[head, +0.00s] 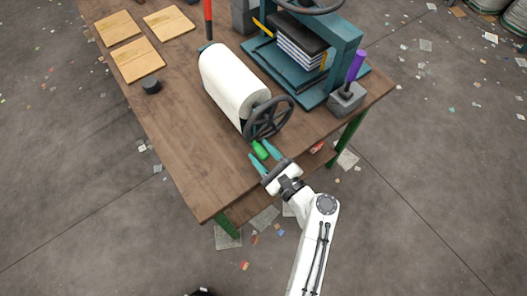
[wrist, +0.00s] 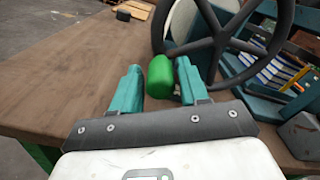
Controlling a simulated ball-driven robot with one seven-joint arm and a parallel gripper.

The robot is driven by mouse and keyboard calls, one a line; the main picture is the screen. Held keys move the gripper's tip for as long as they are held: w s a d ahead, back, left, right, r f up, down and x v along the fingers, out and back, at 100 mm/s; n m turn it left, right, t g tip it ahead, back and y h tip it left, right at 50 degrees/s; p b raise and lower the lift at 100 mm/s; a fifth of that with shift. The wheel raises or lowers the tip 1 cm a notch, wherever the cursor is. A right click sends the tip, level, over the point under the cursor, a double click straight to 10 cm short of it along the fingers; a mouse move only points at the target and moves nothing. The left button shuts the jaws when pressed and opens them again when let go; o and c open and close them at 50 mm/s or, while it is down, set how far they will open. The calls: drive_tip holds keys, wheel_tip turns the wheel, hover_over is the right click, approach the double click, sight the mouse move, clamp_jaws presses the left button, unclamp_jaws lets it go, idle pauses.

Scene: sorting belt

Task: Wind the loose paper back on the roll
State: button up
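The white paper roll (head: 232,82) lies on the wooden table. I cannot make out a separate loose end of paper. A dark spoked hand wheel (head: 268,118) stands at the roll's near end; it looms large in the wrist view (wrist: 218,45). A green handle (wrist: 160,78) sticks out from the wheel toward me. My gripper (head: 260,151) is at the table's near edge with its teal fingers apart. In the wrist view the handle sits between the fingertips (wrist: 159,82), with a gap on the left; contact on the right is unclear.
A teal press (head: 345,50) stands right of the roll, with a grey block (head: 346,100) holding a purple handle (head: 356,66) nearby. A small dark cylinder (head: 151,86) and wooden boards (head: 138,60) lie at left. The table's front left is clear.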

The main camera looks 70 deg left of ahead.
drive_tip(key=shift+o, duration=0.9)
drive_tip(key=b+v, duration=0.1)
drive_tip(key=v, duration=0.9)
drive_tip(key=shift+d, duration=0.4)
drive_tip(key=s+a+m+b, duration=0.1)
drive_tip(key=a, duration=0.2)
drive_tip(key=a+m+b, duration=0.1)
drive_tip(key=a+b, duration=0.1)
drive_tip(key=a, duration=0.2)
drive_tip(key=s+a+m+b, duration=0.1)
drive_tip(key=a+b, duration=0.1)
drive_tip(key=a, duration=0.2)
drive_tip(key=shift+s+a, duration=0.2)
drive_tip(key=shift+s, duration=0.15)
